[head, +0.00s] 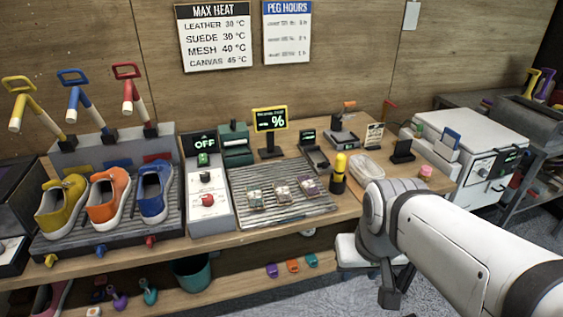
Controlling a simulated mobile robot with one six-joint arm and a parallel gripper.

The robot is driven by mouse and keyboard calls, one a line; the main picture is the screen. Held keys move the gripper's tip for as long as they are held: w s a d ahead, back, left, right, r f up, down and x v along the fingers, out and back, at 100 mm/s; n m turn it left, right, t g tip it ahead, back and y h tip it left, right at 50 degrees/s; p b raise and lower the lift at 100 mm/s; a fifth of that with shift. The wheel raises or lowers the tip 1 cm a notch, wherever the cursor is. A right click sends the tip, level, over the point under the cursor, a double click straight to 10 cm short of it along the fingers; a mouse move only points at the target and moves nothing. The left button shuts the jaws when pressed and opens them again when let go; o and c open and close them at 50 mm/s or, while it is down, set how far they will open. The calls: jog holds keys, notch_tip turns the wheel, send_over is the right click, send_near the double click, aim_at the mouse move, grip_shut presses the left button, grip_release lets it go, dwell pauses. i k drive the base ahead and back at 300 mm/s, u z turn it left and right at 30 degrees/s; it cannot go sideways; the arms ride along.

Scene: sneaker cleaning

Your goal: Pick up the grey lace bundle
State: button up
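Three small lace bundles lie in a row on the slatted metal rack (290,215) in the middle of the bench. The left bundle (255,198) looks pale grey-green, the middle bundle (283,194) pale with a pinkish tint, and the right bundle (309,185) purplish. They are too small to tell for sure which is the grey one. My white arm reaches in from the lower right. Its dark end, which appears to be my gripper (390,296), hangs down in front of the bench, right of and below the rack, apart from the bundles. Its fingers cannot be made out.
A yellow-and-black bottle (338,174) and a clear tray (367,168) stand right of the rack. A control panel (207,205) and three sneakers on a stand (100,225) are left. A small sign (270,121) stands behind the rack.

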aim_at(284, 197)
jog(key=u, duration=0.05)
jog(key=i, duration=1)
jog(key=z, duration=0.05)
